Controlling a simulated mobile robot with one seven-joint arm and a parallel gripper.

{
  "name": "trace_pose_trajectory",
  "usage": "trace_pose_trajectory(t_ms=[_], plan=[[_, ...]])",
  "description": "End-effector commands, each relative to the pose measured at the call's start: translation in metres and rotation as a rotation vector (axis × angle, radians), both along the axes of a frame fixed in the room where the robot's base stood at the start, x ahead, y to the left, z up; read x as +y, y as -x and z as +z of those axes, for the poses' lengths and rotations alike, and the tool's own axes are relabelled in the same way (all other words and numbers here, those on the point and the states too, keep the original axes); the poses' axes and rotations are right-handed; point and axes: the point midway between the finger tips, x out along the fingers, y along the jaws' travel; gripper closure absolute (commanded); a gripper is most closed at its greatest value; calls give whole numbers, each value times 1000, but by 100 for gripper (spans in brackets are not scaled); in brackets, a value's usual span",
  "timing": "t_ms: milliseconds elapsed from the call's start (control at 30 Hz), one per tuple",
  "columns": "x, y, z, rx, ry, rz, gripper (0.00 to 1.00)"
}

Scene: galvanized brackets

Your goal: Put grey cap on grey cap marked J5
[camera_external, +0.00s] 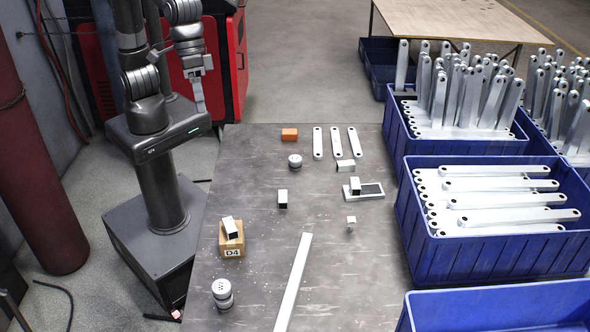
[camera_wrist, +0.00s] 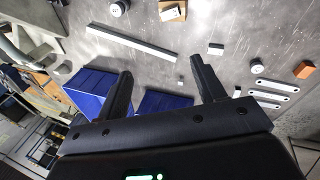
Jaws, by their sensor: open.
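A round grey cap (camera_external: 295,161) stands on the table near its far end, below the orange block; it also shows in the wrist view (camera_wrist: 257,67). A second grey round piece (camera_external: 222,294) stands at the near left of the table, and it shows at the top edge of the wrist view (camera_wrist: 119,8). It looks taller, and I cannot tell whether it is one cap or two stacked. No J5 mark is legible on either. My gripper (camera_external: 200,106) is raised beyond the table's far left edge, away from both. In the wrist view its fingers (camera_wrist: 160,76) are apart and empty.
An orange block (camera_external: 289,134), several flat metal links (camera_external: 318,143), small metal tubes (camera_external: 282,199) and a long bar (camera_external: 294,283) lie on the table (camera_external: 250,165). A wooden block marked D4 (camera_external: 231,240) carries a tube. Blue crates (camera_external: 490,255) line the right side.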

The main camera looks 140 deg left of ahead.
Motion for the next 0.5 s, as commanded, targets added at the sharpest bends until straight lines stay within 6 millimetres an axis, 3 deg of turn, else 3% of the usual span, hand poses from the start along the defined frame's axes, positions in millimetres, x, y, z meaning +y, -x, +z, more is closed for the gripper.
trace_pose_trajectory(t_ms=[33, 200, 500], plan=[[7, 20, 8, -24, -20, -55, 37], [27, 80, 20, -93, -112, -276, 37], [52, 185, 11, -193, -311, -655, 37]])
